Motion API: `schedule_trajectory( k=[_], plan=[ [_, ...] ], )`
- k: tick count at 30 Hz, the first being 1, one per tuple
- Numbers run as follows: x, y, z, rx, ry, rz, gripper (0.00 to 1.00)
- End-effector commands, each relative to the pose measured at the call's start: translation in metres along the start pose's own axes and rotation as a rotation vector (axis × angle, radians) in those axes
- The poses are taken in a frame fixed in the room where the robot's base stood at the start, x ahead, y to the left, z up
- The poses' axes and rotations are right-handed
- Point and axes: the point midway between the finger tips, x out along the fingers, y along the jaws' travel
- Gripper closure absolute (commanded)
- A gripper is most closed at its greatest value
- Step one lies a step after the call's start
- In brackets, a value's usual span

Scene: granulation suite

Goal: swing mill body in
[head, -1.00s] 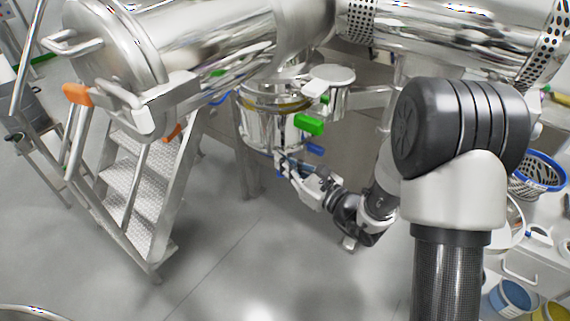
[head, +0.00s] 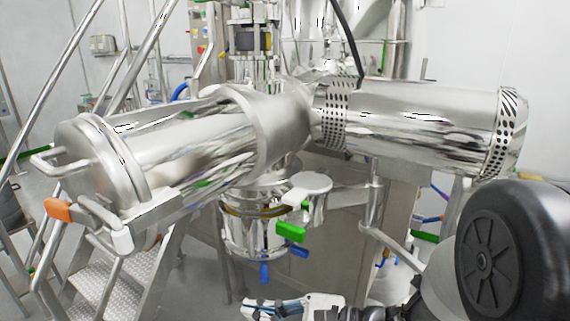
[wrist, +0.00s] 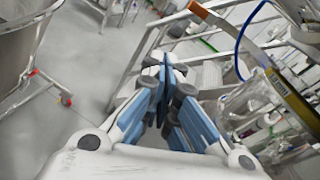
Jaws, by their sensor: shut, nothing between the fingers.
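A shiny steel pot-like body (head: 253,230) with a yellow ring hangs under the large steel vessel, in the middle of the head view; I take it to be the mill body. A round-capped steel part (head: 308,184) adjoins it on the right. A green handle (head: 291,232) and a blue handle (head: 264,272) stick out from it. A steel body with a yellow band (wrist: 290,100) shows at the right of the wrist view. My gripper (wrist: 162,75), with blue finger pads, is shut and empty. In the head view my gripper (head: 262,308) is below the pot, partly cut off.
A long horizontal steel cylinder (head: 180,150) with an orange-tipped handle (head: 58,209) reaches left above metal steps (head: 115,280). Another steel cylinder (head: 420,120) extends right. A wheeled steel container (wrist: 20,50) stands left in the wrist view, with bare floor (wrist: 85,70) beside it.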

Motion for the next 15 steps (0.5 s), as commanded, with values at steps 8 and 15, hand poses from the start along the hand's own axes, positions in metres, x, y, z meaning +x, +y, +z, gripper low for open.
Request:
schedule_trajectory(
  k=[8,15],
  plan=[
    [-0.038,0.105,0.03,-0.512,0.213,0.475,1.0],
    [-0.111,0.136,0.013,-0.983,0.5,0.803,1.0]
  ],
)
